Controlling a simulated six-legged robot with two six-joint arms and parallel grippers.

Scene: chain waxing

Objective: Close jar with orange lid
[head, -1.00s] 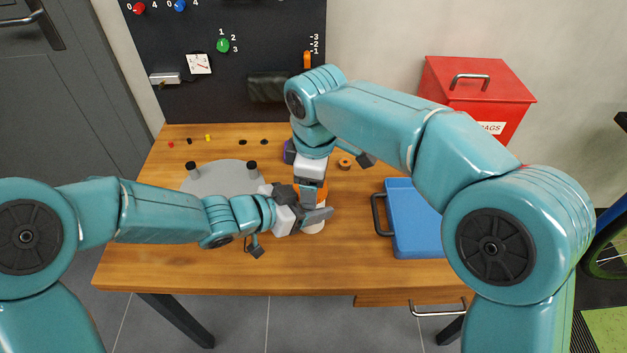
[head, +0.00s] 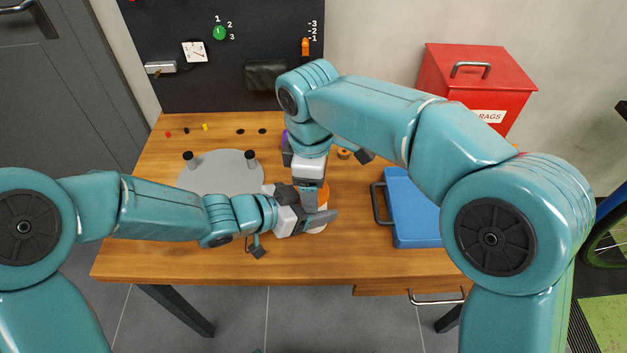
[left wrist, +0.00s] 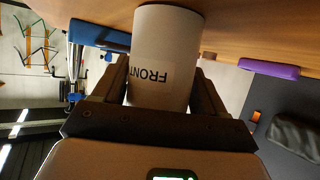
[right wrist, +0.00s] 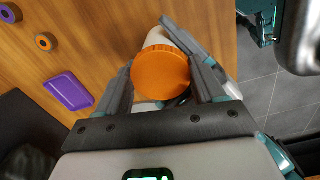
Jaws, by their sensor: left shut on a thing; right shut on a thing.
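The white jar (head: 316,230) stands on the wooden table, mostly hidden by my grippers in the head view. In the left wrist view the jar (left wrist: 165,50) shows the word FRONT, and my left gripper (left wrist: 162,85) is shut around its sides. The orange lid (right wrist: 160,73) is round with a ribbed edge. My right gripper (right wrist: 162,80) is shut on it from above. In the head view the lid (head: 323,189) shows over the jar, lined up with it. I cannot tell whether the lid touches the jar's rim or how far it is turned.
A blue tray (head: 410,210) with a dark handle lies to the right. A grey round plate (head: 220,170) with black knobs is at the left. A purple box (right wrist: 69,91) and an orange ring (right wrist: 46,41) lie nearby. A red bin (head: 475,85) stands behind. The table's front is clear.

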